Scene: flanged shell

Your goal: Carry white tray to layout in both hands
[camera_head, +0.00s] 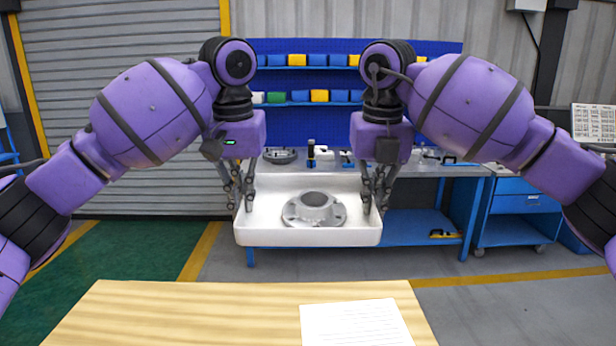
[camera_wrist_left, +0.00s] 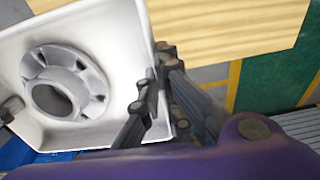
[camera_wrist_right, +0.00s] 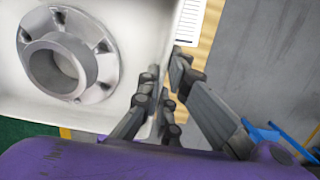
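The white tray (camera_head: 262,236) hangs in the air between my two grippers, in front of the blue workbench and beyond the near wooden table. A grey flanged shell (camera_head: 315,209) lies in it, its round opening facing up. My left gripper (camera_head: 244,205) is shut on the tray's left wall; the left wrist view shows its fingers either side of the tray wall (camera_wrist_left: 60,135). My right gripper (camera_head: 374,207) is shut on the right wall, which also shows in the right wrist view (camera_wrist_right: 150,45). The layout is not clearly identifiable; a printed white sheet (camera_head: 355,323) lies on the wooden table.
The wooden table (camera_head: 200,315) is in front, bare left of the sheet. Behind the tray, the blue workbench (camera_head: 450,172) carries a round grey part (camera_head: 282,155) and small items. A blue drawer cabinet (camera_head: 520,205) stands at right. Floor shows between table and workbench.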

